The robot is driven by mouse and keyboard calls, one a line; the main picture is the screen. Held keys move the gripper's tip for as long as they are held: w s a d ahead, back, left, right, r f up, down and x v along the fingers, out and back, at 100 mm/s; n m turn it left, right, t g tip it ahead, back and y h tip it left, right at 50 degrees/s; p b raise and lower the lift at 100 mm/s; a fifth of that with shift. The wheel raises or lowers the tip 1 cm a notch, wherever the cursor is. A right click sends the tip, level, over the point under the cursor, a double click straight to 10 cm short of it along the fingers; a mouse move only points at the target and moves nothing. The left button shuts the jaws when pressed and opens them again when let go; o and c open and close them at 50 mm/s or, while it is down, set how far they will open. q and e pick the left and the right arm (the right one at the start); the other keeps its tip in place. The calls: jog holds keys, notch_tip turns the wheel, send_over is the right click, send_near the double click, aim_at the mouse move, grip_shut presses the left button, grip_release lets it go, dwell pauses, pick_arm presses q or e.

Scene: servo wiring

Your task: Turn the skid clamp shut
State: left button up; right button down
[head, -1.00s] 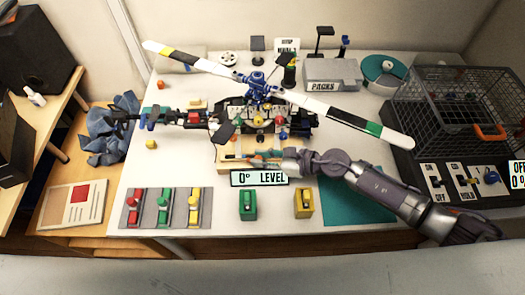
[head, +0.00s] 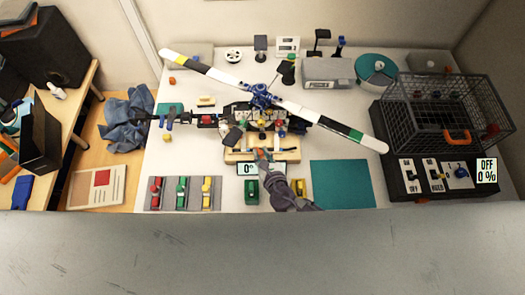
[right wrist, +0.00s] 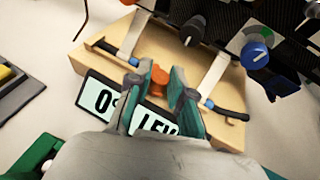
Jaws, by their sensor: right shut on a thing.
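A model helicopter (head: 207,121) with a long black, white and yellow rotor stands on a pale wooden stand (head: 290,142). My right gripper (right wrist: 155,82) is shut on the orange knob, with a teal finger at each side. In the head view my right gripper (head: 263,161) is at the stand's front edge. My left gripper is out of view.
A sign reading 0° LEVEL (right wrist: 130,107) lies just in front of the block, partly covered by my gripper. A green switch box (head: 252,191) and a yellow one (head: 299,187) stand nearby. A wire cage (head: 440,100) stands at right. The teal mat (head: 342,185) is clear.

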jog(key=shift+a+m+h, duration=0.15)
jog(key=shift+m+h, duration=0.45)
jog(key=shift+h, duration=0.1)
jog(key=c, duration=1)
grip_release()
jog(key=shift+c, duration=0.2)
jog(key=shift+s, duration=0.1)
jog(key=v, duration=1.1)
jog(key=shift+s, duration=0.4)
jog(key=shift+r, duration=0.1)
